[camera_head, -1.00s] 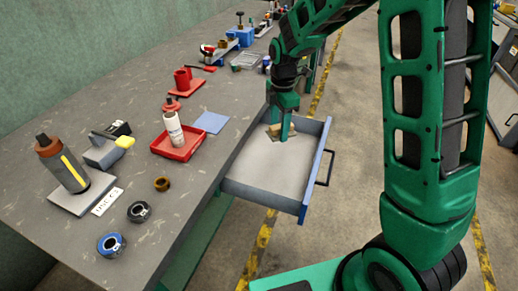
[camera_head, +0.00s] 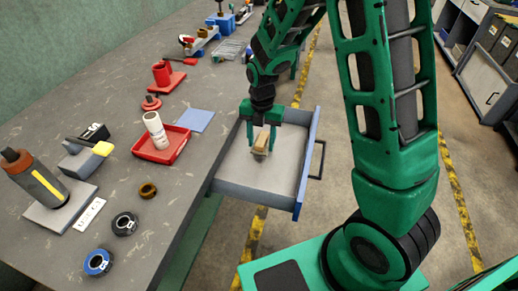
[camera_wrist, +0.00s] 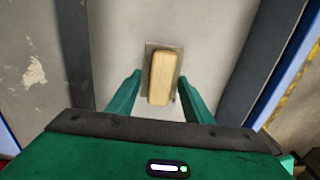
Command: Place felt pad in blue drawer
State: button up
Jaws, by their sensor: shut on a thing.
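The felt pad (camera_head: 261,143) appears to be a tan wooden block on a thin grey base. It is inside the outline of the pulled-out blue drawer (camera_head: 302,185) in the head view; I cannot tell whether it touches the drawer floor. My gripper (camera_head: 262,148) points down into the drawer, one green finger on each side of the pad, and is shut on it. In the wrist view the pad (camera_wrist: 162,78) lies between the fingertips of my gripper (camera_wrist: 160,76), over the pale drawer floor (camera_wrist: 125,30).
The workbench (camera_head: 110,175) is left of the drawer. The drawer's front floor area is clear.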

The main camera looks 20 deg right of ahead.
jog(key=shift+f, duration=2)
jog(key=shift+f, duration=0.15)
jog(key=o, duration=1.3)
